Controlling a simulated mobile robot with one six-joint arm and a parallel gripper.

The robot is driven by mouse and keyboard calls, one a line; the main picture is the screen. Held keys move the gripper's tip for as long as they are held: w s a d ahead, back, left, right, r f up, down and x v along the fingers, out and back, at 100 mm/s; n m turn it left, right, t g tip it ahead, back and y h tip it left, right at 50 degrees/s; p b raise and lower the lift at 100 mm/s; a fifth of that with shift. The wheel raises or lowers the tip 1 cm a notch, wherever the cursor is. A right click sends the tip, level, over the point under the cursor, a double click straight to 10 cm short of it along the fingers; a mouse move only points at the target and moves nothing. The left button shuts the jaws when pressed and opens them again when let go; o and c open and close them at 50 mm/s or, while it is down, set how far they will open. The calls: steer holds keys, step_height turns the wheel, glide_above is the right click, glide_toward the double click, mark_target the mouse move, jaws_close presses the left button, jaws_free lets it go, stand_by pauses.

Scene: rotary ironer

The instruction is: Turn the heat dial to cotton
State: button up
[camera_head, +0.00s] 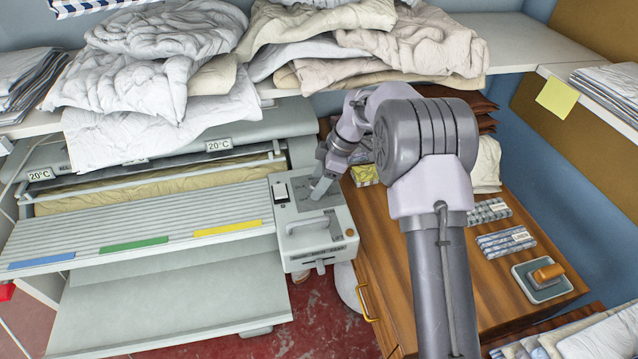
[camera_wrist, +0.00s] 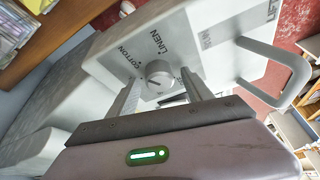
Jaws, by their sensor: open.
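The heat dial (camera_wrist: 158,74) is a small round grey knob on the pale control box (camera_wrist: 112,52) in the wrist view. Printed words COTTON and LINEN stand around it, with LIFT further right. A mark crosses the dial's face, but I cannot tell which word it points to. My gripper (camera_wrist: 162,82) is open, one finger on each side of the dial; I cannot tell if they touch it. In the head view my gripper (camera_head: 319,190) reaches down over the control box (camera_head: 326,232) at the ironer's right end, and the dial is hidden there.
A grey loop handle (camera_wrist: 280,72) stands out from the box, right of the dial in the wrist view. A dark switch (camera_head: 281,193) sits left of my gripper. The ironer's feed board (camera_head: 130,233) lies left, a wooden cabinet (camera_head: 385,270) right. Linen heaps (camera_head: 165,65) lie behind.

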jaws_close()
